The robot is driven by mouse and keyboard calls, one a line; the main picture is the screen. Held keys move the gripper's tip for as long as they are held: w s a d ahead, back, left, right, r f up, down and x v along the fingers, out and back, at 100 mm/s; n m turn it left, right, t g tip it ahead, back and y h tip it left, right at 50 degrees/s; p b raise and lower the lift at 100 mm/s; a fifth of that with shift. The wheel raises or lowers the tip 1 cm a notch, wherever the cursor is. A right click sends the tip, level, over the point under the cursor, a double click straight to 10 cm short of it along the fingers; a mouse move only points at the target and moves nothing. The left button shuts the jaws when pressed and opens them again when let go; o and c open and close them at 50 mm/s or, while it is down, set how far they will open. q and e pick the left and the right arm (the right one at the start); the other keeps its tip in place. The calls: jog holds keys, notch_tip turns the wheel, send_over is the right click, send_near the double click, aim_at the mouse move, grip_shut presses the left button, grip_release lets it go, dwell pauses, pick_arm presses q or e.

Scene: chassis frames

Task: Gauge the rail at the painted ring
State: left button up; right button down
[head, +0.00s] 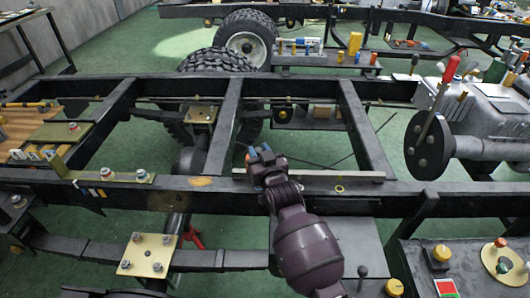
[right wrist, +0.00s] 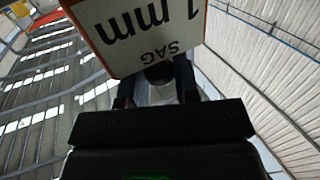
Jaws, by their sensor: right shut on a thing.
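The near chassis rail (head: 405,191) is a long black beam running across the head view. A small yellow painted ring (head: 340,188) is on it, right of my gripper. A thin grey metal bar (head: 335,175) lies along the rail top behind the ring. My right gripper (head: 261,155) is over the rail, left of the ring, shut on a small piece with blue and orange parts. In the right wrist view, a white orange-edged gauge (right wrist: 140,30) reading "SAG 1 mm" stands at the jaws. Its contact with the rail cannot be told. My left gripper is not in view.
A brass plate (head: 147,254) with bolts is at the lower left. A dark flange with a red-handled tool (head: 437,95) is at the right. A black bench (head: 405,255) with small parts is at the lower right. Tyres (head: 245,35) stand behind the frame.

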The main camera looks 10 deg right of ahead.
jog(key=c, duration=1)
grip_release()
jog(key=shift+o, duration=0.5)
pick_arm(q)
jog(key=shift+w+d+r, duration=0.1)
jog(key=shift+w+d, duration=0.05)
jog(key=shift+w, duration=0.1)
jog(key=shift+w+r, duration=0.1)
pick_arm(e)
jog(key=shift+s, duration=0.15)
pick_arm(q)
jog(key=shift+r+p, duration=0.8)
jog(key=shift+p, duration=0.2)
pick_arm(e)
jog(key=s+d, duration=0.1)
jog(key=s, duration=0.9)
jog(key=shift+s+d, duration=0.15)
jog(key=shift+s, duration=0.1)
